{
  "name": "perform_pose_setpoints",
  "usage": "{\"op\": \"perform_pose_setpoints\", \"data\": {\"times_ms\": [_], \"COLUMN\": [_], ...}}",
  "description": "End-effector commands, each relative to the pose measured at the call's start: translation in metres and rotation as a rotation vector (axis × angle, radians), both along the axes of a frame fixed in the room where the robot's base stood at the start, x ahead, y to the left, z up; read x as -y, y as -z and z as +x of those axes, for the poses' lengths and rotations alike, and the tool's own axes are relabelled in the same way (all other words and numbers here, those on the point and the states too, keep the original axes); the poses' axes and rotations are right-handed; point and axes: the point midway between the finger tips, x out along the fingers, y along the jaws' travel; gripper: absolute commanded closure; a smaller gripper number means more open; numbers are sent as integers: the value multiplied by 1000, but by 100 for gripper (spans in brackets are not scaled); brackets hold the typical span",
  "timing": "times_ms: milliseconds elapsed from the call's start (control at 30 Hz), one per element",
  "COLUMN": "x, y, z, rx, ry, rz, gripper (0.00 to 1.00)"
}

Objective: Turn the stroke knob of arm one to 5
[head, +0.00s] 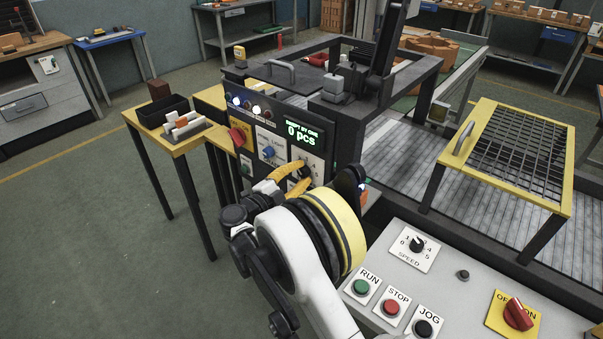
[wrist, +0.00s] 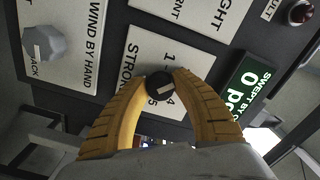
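The stroke knob (wrist: 160,86) is a small dark round knob with a pale pointer mark, on a white plate (wrist: 141,52) with part of the word STROKE. The digits 1, 4 and 5 show around it; my fingers cover others. I cannot tell exactly which digit the mark points to. My gripper (wrist: 161,76) has two yellow fingers, one on each side of the knob, with tips that appear to touch it. In the head view my gripper (head: 292,180) is at the front of the dark control panel (head: 282,117), and the knob is hidden behind the fingers.
A green display (head: 302,132) reads 0 pcs. A desk with a speed knob (head: 416,244) and buttons stands at the right. A yellow-topped side table (head: 178,146) is left; open floor lies in front.

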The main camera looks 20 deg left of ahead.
Motion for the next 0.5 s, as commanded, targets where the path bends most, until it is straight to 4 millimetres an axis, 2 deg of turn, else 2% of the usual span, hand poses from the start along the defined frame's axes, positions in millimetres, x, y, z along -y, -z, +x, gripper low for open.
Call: {"op": "perform_pose_setpoints", "data": {"times_ms": [500], "x": [0], "y": [0], "z": [0], "rx": [17], "ry": [0], "rz": [42], "gripper": [100]}}
